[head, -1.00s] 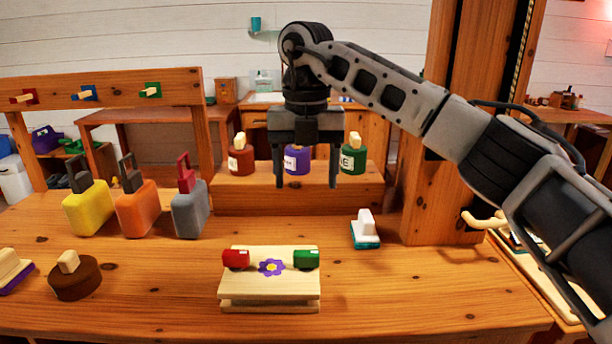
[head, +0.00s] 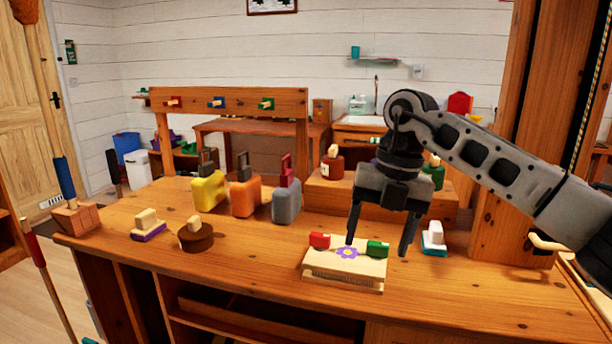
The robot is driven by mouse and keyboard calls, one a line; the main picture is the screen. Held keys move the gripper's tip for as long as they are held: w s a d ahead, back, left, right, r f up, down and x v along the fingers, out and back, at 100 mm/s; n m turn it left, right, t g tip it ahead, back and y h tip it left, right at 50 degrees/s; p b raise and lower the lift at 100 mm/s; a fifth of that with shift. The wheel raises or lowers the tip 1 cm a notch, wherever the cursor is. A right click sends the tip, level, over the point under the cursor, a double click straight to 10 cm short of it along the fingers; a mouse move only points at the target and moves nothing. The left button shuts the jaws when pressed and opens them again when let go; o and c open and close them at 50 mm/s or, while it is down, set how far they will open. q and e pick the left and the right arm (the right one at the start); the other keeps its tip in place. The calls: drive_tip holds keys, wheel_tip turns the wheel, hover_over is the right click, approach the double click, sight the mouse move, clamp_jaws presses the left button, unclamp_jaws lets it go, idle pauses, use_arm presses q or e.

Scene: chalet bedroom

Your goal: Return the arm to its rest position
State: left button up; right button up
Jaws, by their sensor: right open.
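My right arm comes in from the right. My right gripper (head: 380,249) points down, open with nothing between its fingers, above or just behind the small wooden board (head: 345,275). I cannot tell whether the fingertips touch the board. My left gripper is not in view.
Yellow (head: 208,190), orange (head: 245,198) and grey (head: 286,204) containers stand left of the board. A wooden post (head: 512,150) rises at right.

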drive_tip(key=s+a+f+g+y+p, duration=0.1)
drive_tip(key=s+a+f+y, duration=0.1)
drive_tip(key=s+a+y, duration=0.6)
drive_tip(key=s+a+f+g+y, duration=0.1)
drive_tip(key=s+a+y, duration=0.3)
drive_tip(key=a+y, duration=0.65)
drive_tip(key=w+d+f+m+t+h+p, duration=0.1)
drive_tip(key=d+f+m+t+h, duration=0.45)
drive_tip(key=m+t, duration=0.6)
drive_tip(key=w+d+f+m+t+h+p, duration=0.1)
drive_tip(key=d+f+m+t+h, duration=0.4)
drive_tip(key=m+t, duration=0.65)
drive_tip(key=s+d+f+m+g+h, duration=0.6)
drive_tip(key=s+d+f+m+g, duration=0.3)
drive_tip(key=s+f, duration=0.4)
drive_tip(key=shift+s+d+f+g+h, duration=0.3)
drive_tip(key=shift+s+d+f+g, duration=0.1)
drive_tip(key=shift+d+f, duration=0.3)
